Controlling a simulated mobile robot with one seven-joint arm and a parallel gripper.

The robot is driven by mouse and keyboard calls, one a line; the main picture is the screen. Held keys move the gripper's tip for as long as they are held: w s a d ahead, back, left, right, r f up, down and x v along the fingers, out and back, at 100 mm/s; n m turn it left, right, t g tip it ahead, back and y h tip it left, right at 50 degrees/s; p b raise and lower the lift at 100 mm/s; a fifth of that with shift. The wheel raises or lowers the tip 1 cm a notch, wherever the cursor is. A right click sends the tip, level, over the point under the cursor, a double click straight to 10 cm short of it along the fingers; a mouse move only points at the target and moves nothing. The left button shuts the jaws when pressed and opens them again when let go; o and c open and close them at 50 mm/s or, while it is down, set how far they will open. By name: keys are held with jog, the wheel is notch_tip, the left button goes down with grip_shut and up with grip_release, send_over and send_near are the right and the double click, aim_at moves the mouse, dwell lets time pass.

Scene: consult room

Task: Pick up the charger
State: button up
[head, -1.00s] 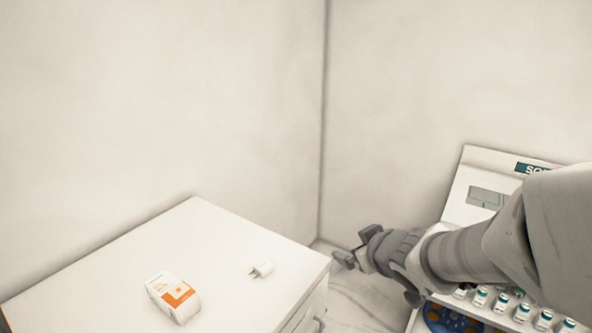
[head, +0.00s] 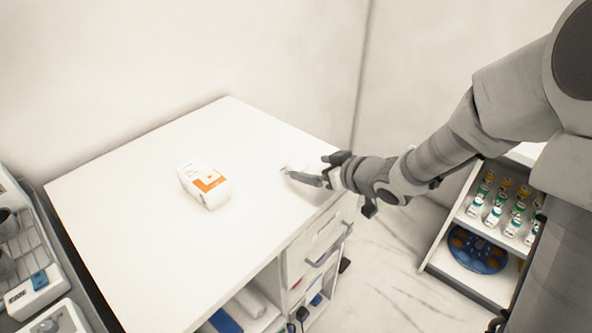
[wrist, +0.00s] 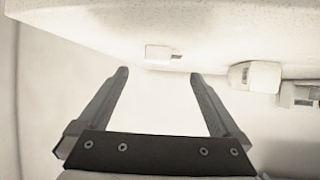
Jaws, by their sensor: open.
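The charger (head: 286,169) is a small white block lying on the white cabinet top, near its right edge. In the head view it is partly hidden by my gripper (head: 308,170). In the wrist view the charger (wrist: 158,52) lies just past the fingertips, roughly centred between them, with its prongs pointing right. My gripper (wrist: 159,74) is open with nothing between its fingers. It comes in from the right, low over the cabinet top.
A white and orange box (head: 205,186) lies left of the charger on the cabinet top (head: 150,250). Grey equipment (head: 35,270) stands at the left. Open shelves and a drawer are below. A rack of vials (head: 500,210) stands at the right.

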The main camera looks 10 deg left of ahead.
aim_at(295, 164)
jog(key=shift+x, duration=0.9)
jog(key=b+x, duration=0.1)
jog(key=x, duration=0.1)
jog(key=b+x, duration=0.1)
jog(key=x, duration=0.1)
jog(key=shift+s+a+f, duration=0.1)
jog(key=shift+s+a, duration=0.15)
jog(key=shift+w+a+f, duration=0.2)
jog(key=shift+w+a, duration=0.15)
jog(key=shift+w, duration=0.05)
jog(key=c, duration=1.2)
jog(key=shift+r, duration=0.15)
jog(key=shift+c, duration=0.2)
